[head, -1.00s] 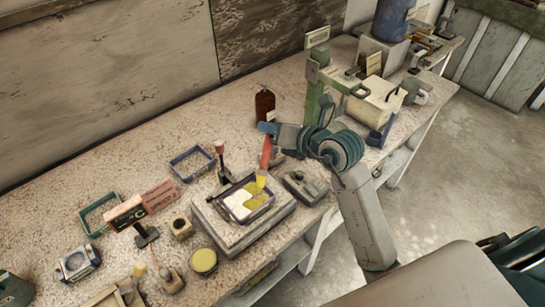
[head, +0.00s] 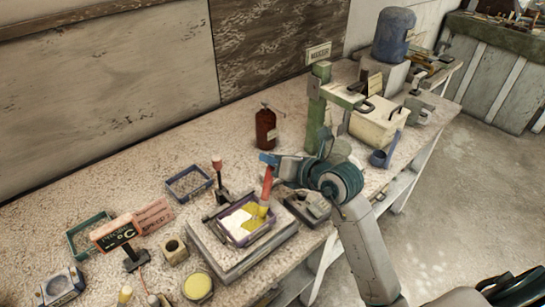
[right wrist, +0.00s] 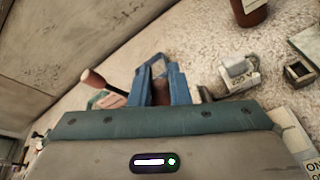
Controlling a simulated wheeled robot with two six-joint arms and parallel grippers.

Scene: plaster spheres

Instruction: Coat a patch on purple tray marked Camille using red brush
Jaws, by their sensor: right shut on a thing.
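The purple-rimmed tray (head: 217,233) sits on a flat grey block on the bench in the head view. Its inside is white on the left and yellow on the right. I cannot read a name on it. My right gripper (head: 271,160) is shut on the red brush (head: 267,187), above the tray's right side. The brush points down, slightly tilted, and its yellow tip is at the yellow area; I cannot tell if it touches. In the right wrist view the blue fingers (right wrist: 164,88) close around a dark handle. My left gripper is not in view.
A grey device (head: 308,204) stands close right of the tray. A round yellow pot (head: 197,286) is in front. A brown bottle (head: 266,128) and green stand (head: 316,110) are farther back.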

